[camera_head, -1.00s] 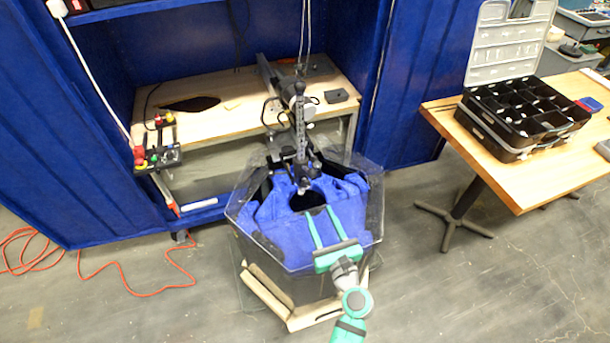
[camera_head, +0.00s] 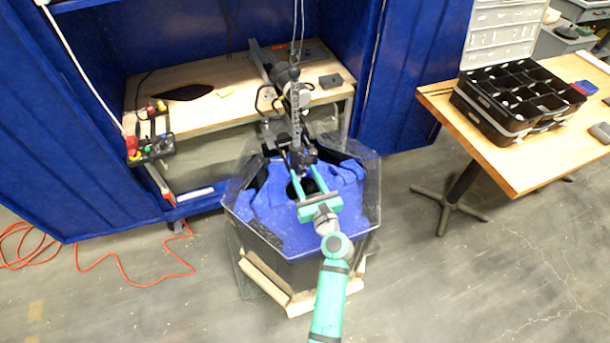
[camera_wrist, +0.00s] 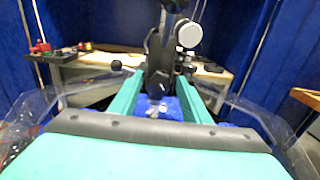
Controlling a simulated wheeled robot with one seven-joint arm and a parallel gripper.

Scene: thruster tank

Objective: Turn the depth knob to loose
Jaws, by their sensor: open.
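A black upright post with a scale (camera_head: 296,118) stands at the tank, with a dark clamp (camera_head: 303,156) at its lower part. In the wrist view the dark post and clamp (camera_wrist: 158,55) stand ahead between my fingers. A small black ball knob (camera_wrist: 116,65) sits left of my left finger, and a pale round part (camera_wrist: 189,34) sits at upper right. I cannot tell for sure which of these is the depth knob, or how it is set. My green gripper (camera_head: 303,168) is open over the tank, its fingertips close to the clamp. I cannot tell whether they touch it.
The clear tank rim (camera_head: 228,200) surrounds blue lining (camera_head: 262,215) with a dark hole. A wooden bench (camera_head: 215,112) stands behind, with a control box (camera_head: 152,148) at its left. A wooden table (camera_head: 510,165) with a black organiser (camera_head: 515,95) is at the right.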

